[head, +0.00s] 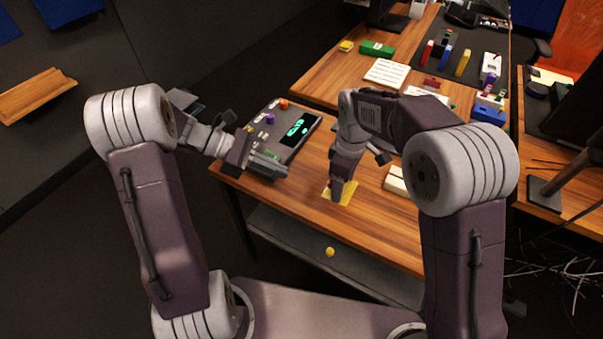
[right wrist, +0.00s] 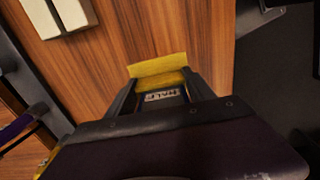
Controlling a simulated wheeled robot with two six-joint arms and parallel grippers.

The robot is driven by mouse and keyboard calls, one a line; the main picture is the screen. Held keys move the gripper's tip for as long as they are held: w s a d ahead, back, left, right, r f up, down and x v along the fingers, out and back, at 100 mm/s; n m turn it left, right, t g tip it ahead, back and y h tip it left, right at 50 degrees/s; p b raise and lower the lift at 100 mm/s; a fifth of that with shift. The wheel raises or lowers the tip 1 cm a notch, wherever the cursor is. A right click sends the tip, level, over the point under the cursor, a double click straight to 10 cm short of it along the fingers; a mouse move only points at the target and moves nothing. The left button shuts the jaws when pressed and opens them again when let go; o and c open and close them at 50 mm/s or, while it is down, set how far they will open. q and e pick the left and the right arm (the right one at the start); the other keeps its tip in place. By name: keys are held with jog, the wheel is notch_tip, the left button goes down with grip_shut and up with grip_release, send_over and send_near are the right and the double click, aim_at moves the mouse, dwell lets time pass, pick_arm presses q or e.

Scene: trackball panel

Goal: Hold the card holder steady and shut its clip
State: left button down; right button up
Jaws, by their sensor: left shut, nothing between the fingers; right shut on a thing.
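A yellow piece, which looks like the card holder (head: 348,190), lies on the wooden desk near its front edge. It also shows in the right wrist view (right wrist: 158,68), with a printed label between the fingers. My right gripper (head: 338,185) points down and is shut on it, one finger on each side (right wrist: 163,92). The gripper hides part of the holder, and I cannot tell how its clip stands. My left gripper (head: 272,168) is shut and empty, to the left of the holder and apart from it, by the front edge of the grey panel.
A grey panel (head: 270,121) with a green-lit display and coloured knobs stands left of the holder. A pale block (head: 395,180) lies to its right. Coloured items stand farther back.

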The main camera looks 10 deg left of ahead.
pick_arm(q)
jog(key=v, duration=0.3)
jog(key=shift+s+a+r, duration=0.2)
jog(key=shift+s+a, duration=0.05)
jog(key=shift+s, duration=0.05)
pick_arm(e)
jog(key=o, duration=1.5)
notch_tip(320, 180, up, 12)
jog(key=o, duration=0.3)
